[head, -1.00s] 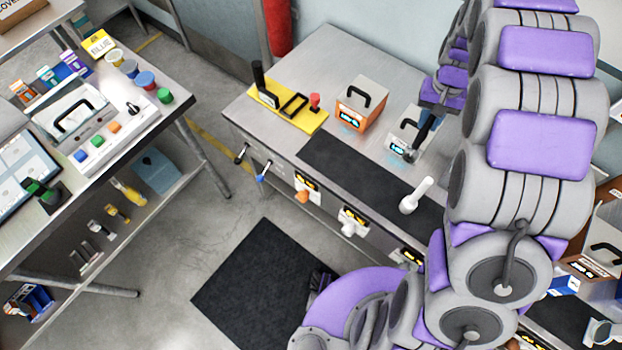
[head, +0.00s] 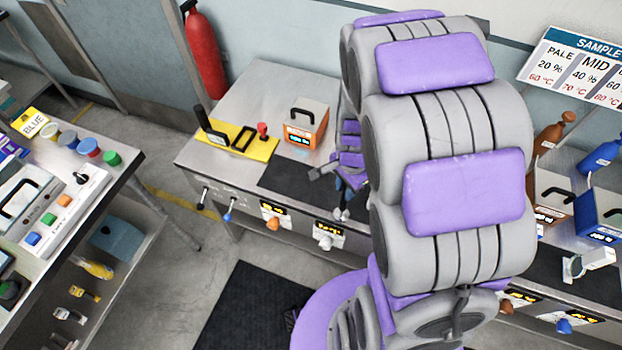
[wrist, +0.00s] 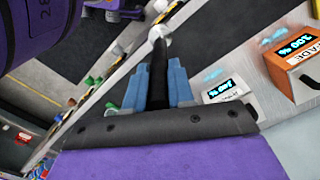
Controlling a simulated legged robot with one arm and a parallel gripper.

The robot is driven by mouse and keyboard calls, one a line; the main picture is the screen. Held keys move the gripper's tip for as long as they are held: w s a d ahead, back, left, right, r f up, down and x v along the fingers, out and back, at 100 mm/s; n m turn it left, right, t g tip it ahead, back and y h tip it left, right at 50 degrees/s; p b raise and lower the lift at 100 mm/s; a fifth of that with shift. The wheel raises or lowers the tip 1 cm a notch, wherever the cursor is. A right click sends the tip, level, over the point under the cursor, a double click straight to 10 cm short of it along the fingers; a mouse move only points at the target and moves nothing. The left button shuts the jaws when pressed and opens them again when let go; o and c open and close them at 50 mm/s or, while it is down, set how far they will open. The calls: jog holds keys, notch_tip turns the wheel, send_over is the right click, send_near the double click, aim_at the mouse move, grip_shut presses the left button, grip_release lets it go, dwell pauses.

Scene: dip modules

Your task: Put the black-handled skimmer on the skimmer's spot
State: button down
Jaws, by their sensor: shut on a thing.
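In the wrist view, my gripper (wrist: 158,90) has its two blue fingers closed on a black handle, which I take to be the black-handled skimmer (wrist: 158,72). The handle runs away from the palm, and a pale part shows past its far end. In the head view my gripper (head: 345,190) is partly hidden behind my arm, above the bench by the dark mat. The skimmer's head is hard to make out there. A yellow board (head: 266,152) at the bench's left end carries a black upright piece, a black frame and a red knob. I cannot tell which place is the skimmer's spot.
An orange box (head: 308,124) with a black handle stands right of the yellow board. A dark mat (head: 285,180) lies along the bench front. A blue box (head: 597,212) and bottles stand at the right. Another table (head: 125,165) is at the left.

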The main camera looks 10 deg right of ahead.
jog(key=w+a+f, duration=0.2)
jog(key=w, duration=0.5)
jog(key=w+a+f+b, duration=0.1)
jog(key=w+a+f, duration=0.2)
jog(key=w, duration=0.5)
jog(key=shift+s+a+f, duration=0.1)
jog(key=shift+f, duration=0.05)
jog(key=c, duration=1)
grip_release()
notch_tip(320, 180, up, 12)
jog(key=s+r+n, duration=0.3)
jog(key=s+n, duration=0.1)
jog(key=s, duration=0.7)
jog(key=s+r+n+g, duration=0.1)
jog(key=s+r+n, duration=0.2)
jog(key=s, duration=0.9)
jog(key=s+r+n+p, duration=0.1)
jog(key=s+r+n, duration=0.2)
jog(key=s+n, duration=0.3)
jog(key=shift+s+n+g, duration=0.3)
jog(key=shift+s+g, duration=0.1)
jog(key=shift+s, duration=2.25)
